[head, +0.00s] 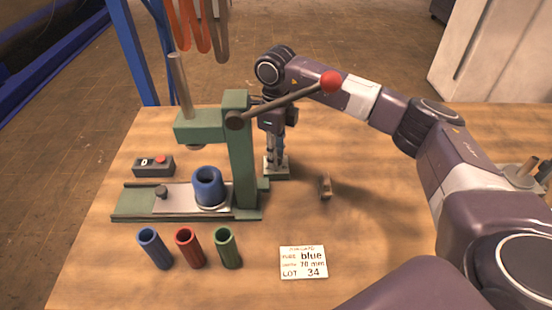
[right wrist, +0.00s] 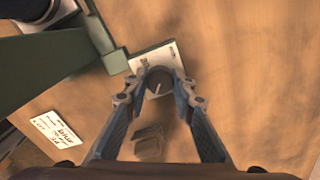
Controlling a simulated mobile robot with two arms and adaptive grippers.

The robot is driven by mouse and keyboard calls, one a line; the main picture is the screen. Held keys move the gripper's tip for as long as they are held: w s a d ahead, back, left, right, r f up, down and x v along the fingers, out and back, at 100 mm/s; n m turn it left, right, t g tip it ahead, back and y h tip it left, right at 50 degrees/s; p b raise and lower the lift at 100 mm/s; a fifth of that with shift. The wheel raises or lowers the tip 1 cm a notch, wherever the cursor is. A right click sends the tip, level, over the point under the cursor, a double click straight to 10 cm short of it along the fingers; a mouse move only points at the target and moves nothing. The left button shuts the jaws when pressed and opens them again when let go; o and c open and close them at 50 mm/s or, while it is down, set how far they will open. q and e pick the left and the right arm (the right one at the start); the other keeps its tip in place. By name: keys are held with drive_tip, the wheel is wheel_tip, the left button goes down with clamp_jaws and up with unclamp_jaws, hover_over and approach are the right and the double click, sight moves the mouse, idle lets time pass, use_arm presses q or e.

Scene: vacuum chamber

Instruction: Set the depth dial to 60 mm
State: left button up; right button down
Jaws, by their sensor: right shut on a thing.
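The depth dial (right wrist: 161,84) is a dark round knob with a white pointer line, on a pale marked plate (right wrist: 150,56) beside the green press. The pointer slants in the right wrist view; its exact reading is too small to tell. My right gripper (right wrist: 160,78) is shut on the dial, with a fingertip on each side. In the head view the right gripper (head: 277,158) points down at the plate (head: 270,173) behind the press, and the dial is mostly hidden by the fingers. My left gripper is not in view.
The green press (head: 241,150) has a red-ended lever (head: 290,102) crossing in front of my right arm. A blue holder (head: 208,188), button box (head: 153,166), blue, red and green tubes (head: 188,248) and a card reading "blue, 70 mm, LOT 34" (head: 303,262) are nearby. A small brown block (head: 325,186) stands right.

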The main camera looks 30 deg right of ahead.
drive_tip(key=shift+n+b, duration=0.4)
drive_tip(key=shift+n, duration=0.4)
drive_tip(key=c, duration=1.6)
unclamp_jaws()
wheel_tip(320, 180, up, 12)
drive_tip(key=shift+r, duration=0.1)
